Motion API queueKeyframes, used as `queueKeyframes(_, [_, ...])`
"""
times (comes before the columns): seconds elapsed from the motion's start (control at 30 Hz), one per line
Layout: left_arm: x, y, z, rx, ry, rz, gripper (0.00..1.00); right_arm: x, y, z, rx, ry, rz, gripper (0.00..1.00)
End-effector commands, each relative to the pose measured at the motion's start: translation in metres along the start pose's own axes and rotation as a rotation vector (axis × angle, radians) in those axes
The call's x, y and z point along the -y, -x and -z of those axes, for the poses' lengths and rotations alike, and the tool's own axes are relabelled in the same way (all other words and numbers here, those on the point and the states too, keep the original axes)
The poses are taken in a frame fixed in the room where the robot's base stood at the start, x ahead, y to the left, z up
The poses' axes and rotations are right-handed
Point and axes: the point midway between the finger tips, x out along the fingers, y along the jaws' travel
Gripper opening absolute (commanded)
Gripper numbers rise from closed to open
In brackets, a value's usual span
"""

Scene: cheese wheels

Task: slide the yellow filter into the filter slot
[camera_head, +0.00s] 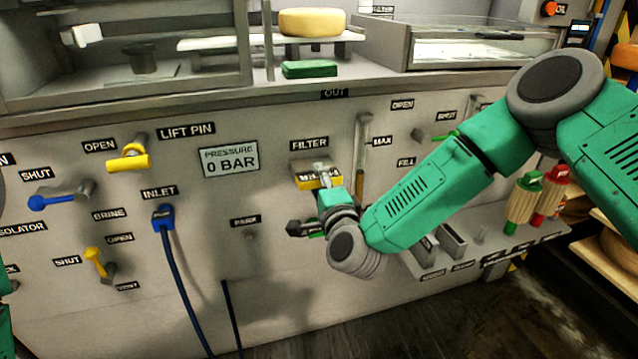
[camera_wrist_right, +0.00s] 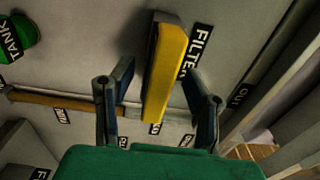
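In the right wrist view the filter (camera_wrist_right: 165,75) is a long yellow bar against the panel. My right gripper (camera_wrist_right: 157,100) is open, one finger on each side of the bar, with a visible gap on both sides. In the head view the right gripper (camera_head: 322,180) is at the filter, partly hiding it. My left gripper is out of view.
A gauge tube (camera_head: 361,150) stands right of the slot. A blue inlet hose (camera_head: 180,265) hangs left. A small shelf (camera_head: 480,262) juts out lower right.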

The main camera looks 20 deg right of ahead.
Motion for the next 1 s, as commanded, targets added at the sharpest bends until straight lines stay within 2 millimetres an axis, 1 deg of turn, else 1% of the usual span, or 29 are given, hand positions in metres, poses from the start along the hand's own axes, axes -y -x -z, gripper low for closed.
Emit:
queueKeyframes(0.17, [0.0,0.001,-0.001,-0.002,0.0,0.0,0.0,-0.001,0.001,0.0,0.001,0.0,-0.001,0.43])
queueKeyframes(0.27, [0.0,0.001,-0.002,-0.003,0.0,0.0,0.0,-0.001,0.008,0.0,0.002,0.0,-0.003,0.43])
queueKeyframes(0.37, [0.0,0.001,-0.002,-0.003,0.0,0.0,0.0,-0.001,0.024,0.0,0.003,0.0,-0.004,0.43])
queueKeyframes(0.6, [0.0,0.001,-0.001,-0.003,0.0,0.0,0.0,-0.002,0.075,-0.001,0.003,-0.001,-0.005,0.43])
queueKeyframes(0.7, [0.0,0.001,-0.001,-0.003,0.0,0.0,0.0,-0.002,0.094,0.0,0.001,-0.001,-0.004,0.43])
queueKeyframes(0.83, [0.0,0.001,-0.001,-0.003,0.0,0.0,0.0,-0.002,0.11,0.0,0.001,0.0,-0.002,0.43])
queueKeyframes(1.0, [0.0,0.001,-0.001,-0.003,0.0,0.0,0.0,-0.002,0.119,0.0,0.001,0.0,-0.001,0.43])
